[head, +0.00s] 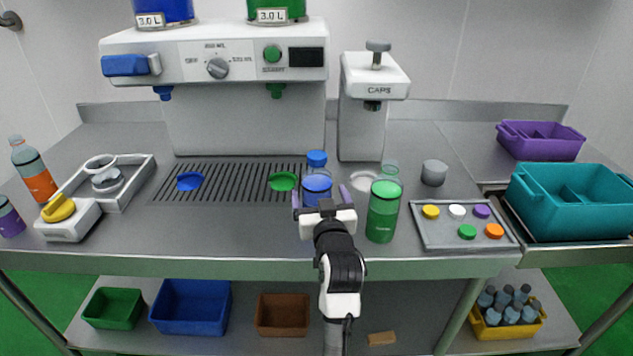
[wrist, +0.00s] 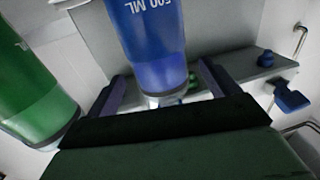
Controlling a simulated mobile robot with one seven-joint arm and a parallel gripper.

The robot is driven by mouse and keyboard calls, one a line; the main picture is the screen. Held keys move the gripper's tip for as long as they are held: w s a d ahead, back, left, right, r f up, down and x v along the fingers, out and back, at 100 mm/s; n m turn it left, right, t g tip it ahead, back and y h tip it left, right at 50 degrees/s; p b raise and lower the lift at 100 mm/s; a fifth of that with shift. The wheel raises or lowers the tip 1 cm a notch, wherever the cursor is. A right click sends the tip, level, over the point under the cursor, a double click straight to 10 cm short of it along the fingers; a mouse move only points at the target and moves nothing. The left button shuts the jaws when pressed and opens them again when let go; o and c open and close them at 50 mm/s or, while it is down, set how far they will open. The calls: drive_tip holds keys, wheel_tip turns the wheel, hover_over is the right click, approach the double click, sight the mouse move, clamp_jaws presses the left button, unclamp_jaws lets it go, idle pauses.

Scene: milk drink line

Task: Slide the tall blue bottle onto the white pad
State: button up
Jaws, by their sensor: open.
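The tall blue bottle (head: 317,183) stands on the counter in front of the slotted grate's right end. It shows large in the wrist view (wrist: 152,45), with "500 ML" on its side. My gripper (head: 320,197) is open, with one purple finger on each side of the bottle; the wrist view shows gaps beside it. The white pad (head: 360,178) lies under the CAPS machine, right of and behind the bottle. Its right part is hidden behind the green bottle (head: 383,212).
The green bottle stands close to my gripper's right and also shows in the wrist view (wrist: 30,85). The CAPS machine (head: 375,80) rises behind the pad. A grey cylinder (head: 434,172) and a tray of colored caps (head: 450,236) are farther right.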

drive_tip(key=shift+w+a+p, duration=0.2)
drive_tip(key=shift+w+p, duration=0.05)
drive_tip(key=shift+w, duration=0.8)
drive_tip(key=shift+w+a+p, duration=0.15)
drive_tip(key=shift+w+p, duration=0.05)
drive_tip(key=shift+w, duration=0.85)
